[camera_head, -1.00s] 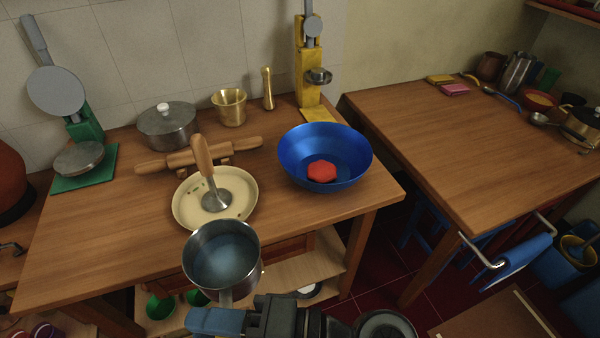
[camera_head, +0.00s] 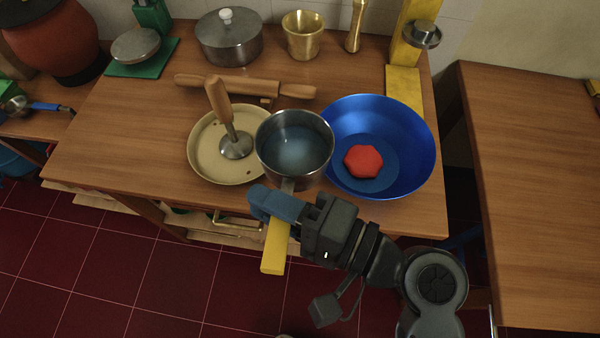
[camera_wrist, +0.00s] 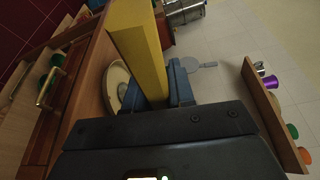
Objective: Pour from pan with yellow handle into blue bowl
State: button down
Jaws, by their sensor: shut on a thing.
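The metal pan (camera_head: 294,148) is held upright by its yellow handle (camera_head: 275,247), over the front of the table. My gripper (camera_head: 272,204) is shut on that handle; the wrist view also shows the yellow handle (camera_wrist: 140,45) between the blue fingers. The pan looks level, and its inside looks bluish; I cannot tell what it holds. The blue bowl (camera_head: 415,150) stands on the table just right of the pan, and the pan overlaps its left edge in the head view. A red hexagonal piece (camera_head: 363,161) lies in the bowl.
A cream plate (camera_head: 205,160) with a wooden-handled masher (camera_head: 222,110) is left of the pan. A rolling pin (camera_head: 240,87), lidded pot (camera_head: 229,40) and brass cup (camera_head: 302,38) stand behind. A yellow press (camera_head: 405,80) is behind the bowl. A second table (camera_head: 530,190) is at right.

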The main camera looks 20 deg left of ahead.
aim_at(291, 191)
jog(key=shift+w+d+r, duration=0.25)
jog(key=shift+w+r, duration=0.1)
jog(key=shift+r, duration=0.05)
jog(key=shift+w+d+r+m+y, duration=0.7)
jog(key=shift+w+r+m, duration=0.1)
jog(key=w+d+r+m+y+b, duration=0.1)
jog(key=w+d+r+m+y, duration=0.1)
jog(key=w+d+m, duration=0.1)
jog(key=shift+w+d+r+t+b, duration=0.15)
jog(key=shift+w+d+t+b, duration=0.3)
jog(key=shift+w, duration=0.5)
jog(key=shift+d, duration=0.1)
jog(key=shift+d+r+p, duration=0.1)
jog(key=shift+p, duration=0.25)
